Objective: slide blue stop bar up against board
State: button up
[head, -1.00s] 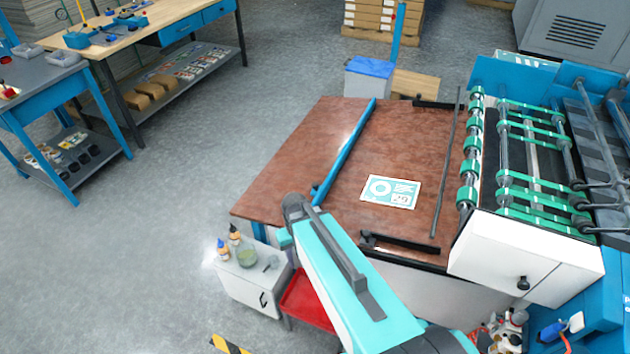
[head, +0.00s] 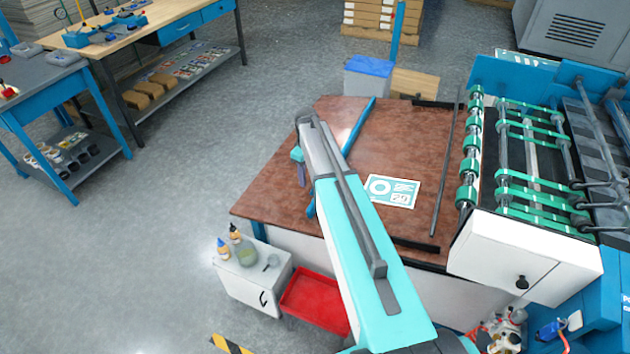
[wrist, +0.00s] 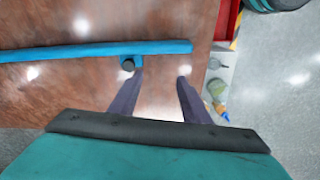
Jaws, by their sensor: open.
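The blue stop bar (head: 359,128) lies across the brown tabletop, partly hidden by my arm in the head view. In the wrist view the bar (wrist: 75,52) runs from the left edge towards the upper right, with a dark round knob (wrist: 127,64) on its near side. The board, a flat white and teal printed piece (head: 391,191), lies to the right of the bar, with bare tabletop between them. My gripper (head: 303,176) is over the table on the bar's left side. In the wrist view its fingers (wrist: 160,78) are apart and empty, the left tip close to the knob; contact cannot be told.
The brown table (head: 285,175) is bare left of the bar. A thin dark rail (head: 446,165) and the green-roller machine (head: 520,150) stand to the right. A white cabinet with bottles (head: 250,275) and a red tray (head: 315,298) are below the table's near edge.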

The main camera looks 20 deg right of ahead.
jog(key=w+d+r+n, duration=0.2)
jog(key=w+d+r, duration=0.1)
jog(key=w+d, duration=0.2)
jog(key=shift+w+r, duration=0.15)
jog(key=shift+w, duration=0.15)
jog(key=shift+f+p, duration=1.9)
jog(key=shift+f, duration=5)
grip_shut()
